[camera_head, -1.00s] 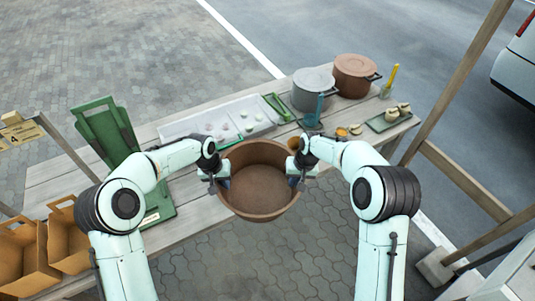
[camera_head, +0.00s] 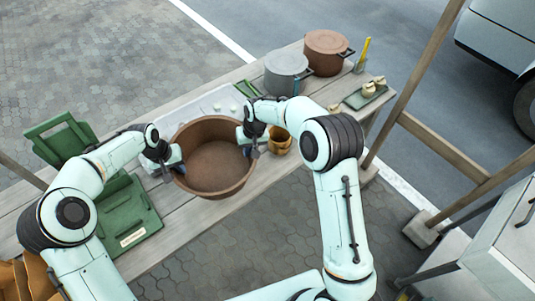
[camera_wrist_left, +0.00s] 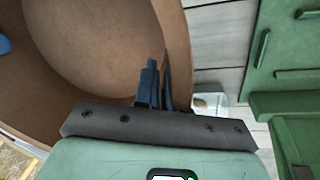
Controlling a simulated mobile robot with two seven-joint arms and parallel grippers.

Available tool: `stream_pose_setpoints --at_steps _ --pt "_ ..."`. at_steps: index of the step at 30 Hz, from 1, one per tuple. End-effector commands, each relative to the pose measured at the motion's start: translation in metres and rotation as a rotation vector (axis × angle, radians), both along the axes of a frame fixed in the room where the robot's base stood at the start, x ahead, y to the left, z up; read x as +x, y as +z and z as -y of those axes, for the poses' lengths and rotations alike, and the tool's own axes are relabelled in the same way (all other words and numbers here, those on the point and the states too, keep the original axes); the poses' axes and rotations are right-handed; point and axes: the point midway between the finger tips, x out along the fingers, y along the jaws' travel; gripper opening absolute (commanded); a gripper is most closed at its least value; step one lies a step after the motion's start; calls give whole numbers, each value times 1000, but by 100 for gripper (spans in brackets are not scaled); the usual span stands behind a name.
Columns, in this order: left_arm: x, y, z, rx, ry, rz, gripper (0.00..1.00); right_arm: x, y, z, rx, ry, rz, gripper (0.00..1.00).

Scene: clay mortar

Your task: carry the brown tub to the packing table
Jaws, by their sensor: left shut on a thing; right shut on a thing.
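The brown tub (camera_head: 214,174) is round, open and looks empty. It is held roughly level over the front part of the wooden table (camera_head: 185,213); I cannot tell if its base touches the boards. My left gripper (camera_head: 173,162) is shut on the tub's left wall. The left wrist view shows the fingers (camera_wrist_left: 153,90) at the wall of the tub (camera_wrist_left: 90,45). My right gripper (camera_head: 249,140) is shut on the tub's right wall. The tub hides part of the table. Nothing in view is clearly marked as the packing table.
A grey pot (camera_head: 286,74) and a brown lidded pot (camera_head: 326,52) stand at the back. An ochre cup (camera_head: 281,141) is right of the tub. A green crate (camera_head: 125,215) lies at left. A wooden post (camera_head: 418,75) rises at right. Paving is clear in front.

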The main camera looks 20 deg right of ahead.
Motion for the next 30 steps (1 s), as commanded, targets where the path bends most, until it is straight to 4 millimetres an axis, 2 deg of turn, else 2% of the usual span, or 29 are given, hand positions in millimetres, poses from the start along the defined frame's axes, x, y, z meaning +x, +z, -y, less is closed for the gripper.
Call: stream_pose_setpoints --at_steps 8,29,30 --pt "-8 -11 1 0 -2 -12 0 -8 -11 -1 1 1 -12 0" --pt "-51 -91 1 0 -1 -76 0 -51 -91 -1 0 1 -76 0" --pt "-50 -88 1 0 -2 -75 20 -50 -88 -1 0 1 -75 18"
